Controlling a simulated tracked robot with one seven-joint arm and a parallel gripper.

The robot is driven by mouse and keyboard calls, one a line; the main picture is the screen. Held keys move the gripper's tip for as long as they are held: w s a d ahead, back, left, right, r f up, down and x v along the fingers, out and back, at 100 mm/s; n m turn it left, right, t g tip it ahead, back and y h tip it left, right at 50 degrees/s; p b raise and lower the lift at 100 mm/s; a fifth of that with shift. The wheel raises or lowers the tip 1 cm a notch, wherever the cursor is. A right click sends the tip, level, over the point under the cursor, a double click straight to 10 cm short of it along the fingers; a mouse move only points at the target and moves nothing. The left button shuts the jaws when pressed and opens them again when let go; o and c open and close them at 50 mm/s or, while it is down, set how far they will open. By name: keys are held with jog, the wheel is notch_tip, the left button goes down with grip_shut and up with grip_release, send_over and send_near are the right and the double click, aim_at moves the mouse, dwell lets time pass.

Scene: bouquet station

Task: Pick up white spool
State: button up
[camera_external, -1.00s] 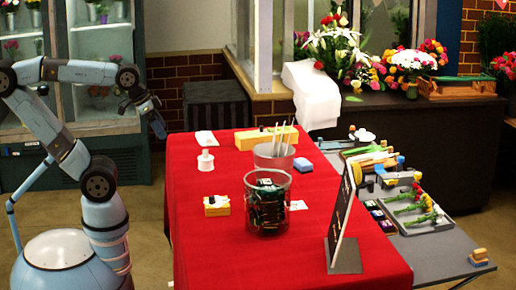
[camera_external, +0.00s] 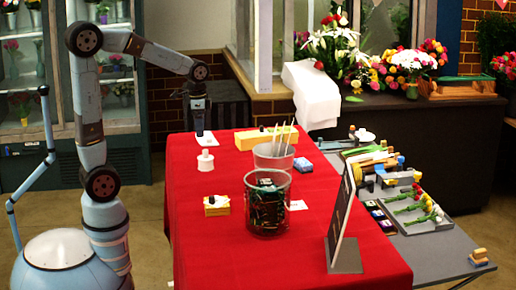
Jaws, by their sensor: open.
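The white spool (camera_external: 205,160) stands upright on the red tablecloth (camera_external: 190,238), near the table's left edge. My gripper (camera_external: 199,133) points down above and just behind the spool in the picture, over the far left part of the table. It is open and nothing shows between the fingers. The fingers are small and dark here, and the gripper looks apart from the spool.
A yellow block (camera_external: 216,205) lies in front of the spool. A glass jar (camera_external: 267,222) and a metal bucket with sticks (camera_external: 273,158) stand to the right. A long wooden block (camera_external: 266,137) lies behind. A dark sign (camera_external: 343,225) stands front right. The left front of the cloth is clear.

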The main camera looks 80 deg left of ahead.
aim_at(206, 157)
jog(key=shift+w+a+f, duration=0.3)
jog(key=shift+a+f, duration=0.1)
jog(key=shift+a, duration=0.2)
jog(key=shift+w+a+f, duration=0.25)
jog(key=shift+a+f, duration=0.15)
jog(key=shift+a, duration=0.15)
jog(key=shift+w+a+f+g, duration=0.1)
jog(key=shift+a+f+g, duration=0.2)
jog(key=shift+f, duration=0.1)
notch_tip(206, 157, down, 8)
jog(key=shift+f, duration=0.1)
jog(key=shift+w+d+f, duration=0.15)
jog(key=shift+f, duration=1.15)
jog(key=shift+w+d+f, duration=0.1)
jog(key=shift+f, duration=1.2)
jog(key=shift+c, duration=0.2)
jog(key=c, duration=1)
